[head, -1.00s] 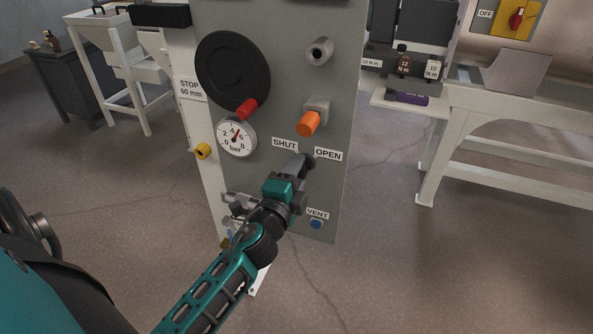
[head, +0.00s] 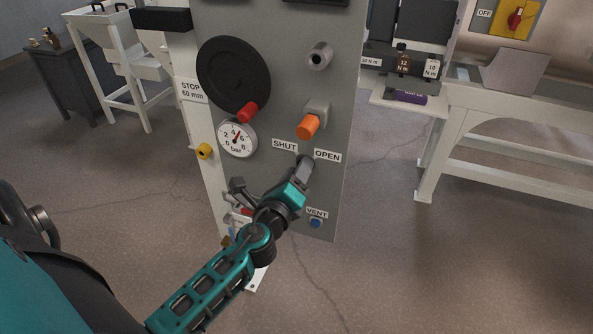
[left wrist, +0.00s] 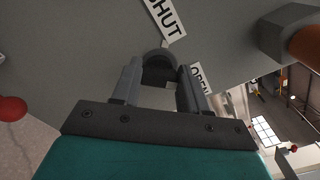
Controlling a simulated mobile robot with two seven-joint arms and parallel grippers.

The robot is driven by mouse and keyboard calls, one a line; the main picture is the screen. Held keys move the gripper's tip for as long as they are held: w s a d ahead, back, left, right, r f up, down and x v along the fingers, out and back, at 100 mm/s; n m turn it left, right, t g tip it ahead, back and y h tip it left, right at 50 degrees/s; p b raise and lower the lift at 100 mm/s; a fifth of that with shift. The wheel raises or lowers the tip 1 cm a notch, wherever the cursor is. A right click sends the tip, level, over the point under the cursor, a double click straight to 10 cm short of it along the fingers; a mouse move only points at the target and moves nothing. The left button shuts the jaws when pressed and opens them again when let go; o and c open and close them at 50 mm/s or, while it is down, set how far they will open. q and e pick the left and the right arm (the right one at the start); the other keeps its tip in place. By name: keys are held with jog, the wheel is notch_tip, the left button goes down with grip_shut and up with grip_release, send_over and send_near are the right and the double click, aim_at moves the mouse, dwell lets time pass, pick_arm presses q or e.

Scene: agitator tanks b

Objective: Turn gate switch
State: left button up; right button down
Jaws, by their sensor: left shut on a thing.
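The gate switch (left wrist: 158,66) is a small dark grey knob on the grey panel (head: 285,60), set between the SHUT label (head: 284,146) and the OPEN label (head: 327,155). My left gripper (head: 304,168) reaches up to it from below and is shut on it, covering most of it in the head view. In the left wrist view, the fingers of the left gripper (left wrist: 158,88) stand on both sides of the knob, whose rounded end shows between them. The exact way the knob points is hard to tell. My right gripper is not in view.
Above the switch are an orange knob (head: 308,126) and a grey knob (head: 320,55). To the left are a black handwheel (head: 232,75) with a red grip and a gauge (head: 237,139). A blue vent button (head: 315,223) sits below. A white bench (head: 500,105) stands right.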

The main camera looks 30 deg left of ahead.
pick_arm(q)
jog(key=shift+m, duration=0.5)
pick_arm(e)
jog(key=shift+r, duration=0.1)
pick_arm(q)
jog(key=o, duration=1.1)
jog(key=shift+c, duration=0.2)
jog(key=b+v, duration=0.2)
jog(key=v, duration=1.1)
jog(key=shift+b, duration=0.4)
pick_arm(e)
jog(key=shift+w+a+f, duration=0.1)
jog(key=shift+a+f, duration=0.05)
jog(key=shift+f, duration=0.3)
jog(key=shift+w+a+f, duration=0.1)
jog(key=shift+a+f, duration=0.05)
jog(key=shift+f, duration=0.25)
pick_arm(q)
jog(key=shift+w, duration=0.1)
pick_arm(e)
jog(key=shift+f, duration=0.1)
